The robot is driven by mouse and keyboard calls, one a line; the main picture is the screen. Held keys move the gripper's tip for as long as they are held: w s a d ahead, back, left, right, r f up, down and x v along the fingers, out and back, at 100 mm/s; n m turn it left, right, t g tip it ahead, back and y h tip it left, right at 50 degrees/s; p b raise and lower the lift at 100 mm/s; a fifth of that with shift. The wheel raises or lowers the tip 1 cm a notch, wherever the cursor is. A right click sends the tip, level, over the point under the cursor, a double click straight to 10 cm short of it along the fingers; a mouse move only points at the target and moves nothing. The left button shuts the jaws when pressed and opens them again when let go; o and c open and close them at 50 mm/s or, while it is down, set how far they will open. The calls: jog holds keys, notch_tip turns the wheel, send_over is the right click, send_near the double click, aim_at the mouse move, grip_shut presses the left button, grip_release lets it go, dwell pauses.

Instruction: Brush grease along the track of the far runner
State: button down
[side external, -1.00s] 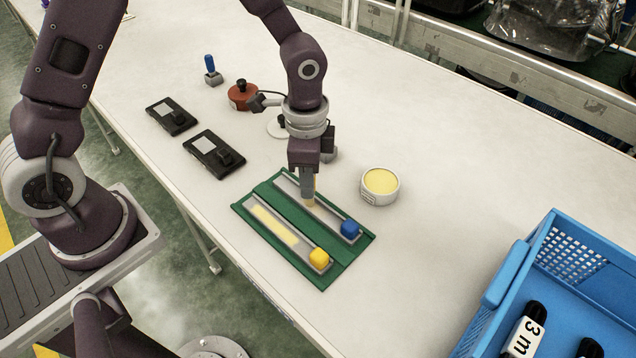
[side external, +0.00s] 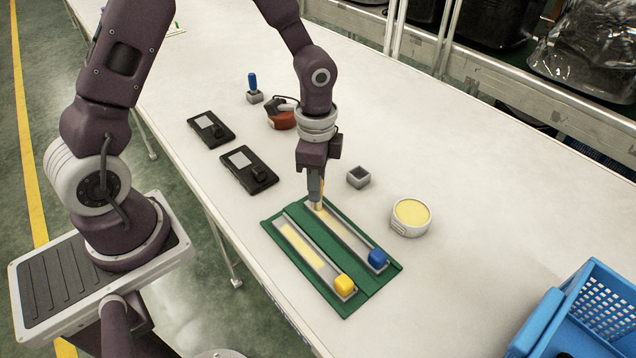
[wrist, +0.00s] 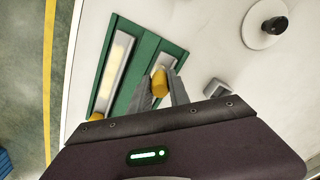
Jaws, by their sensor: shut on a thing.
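The far runner (side external: 345,232) is a grey channel on a green mat (side external: 367,291), with a blue block (side external: 377,258) at its right end. My gripper (side external: 316,192) is shut on a brush, upright at the runner's upper-left end, its pale tip (side external: 318,206) down at the track. The brush's yellow part (wrist: 159,84) shows between my fingers in the wrist view. I cannot tell how much grease lies in this track. The near runner (side external: 312,258) has a pale yellow strip and a yellow block (side external: 344,284). A round tub of pale yellow grease (side external: 411,215) stands right of the mat.
A small open grey box (side external: 359,177) stands behind the mat. Two black devices (side external: 249,170) lie to the left; a red round object (side external: 281,119) and a blue-handled item (side external: 254,88) stand farther back. A blue crate (side external: 590,315) is at right. A white disc (wrist: 262,28) shows in the wrist view.

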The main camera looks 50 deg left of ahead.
jog(key=shift+d+r, duration=0.1)
jog(key=shift+d, duration=5.9)
notch_tip(320, 180, up, 8)
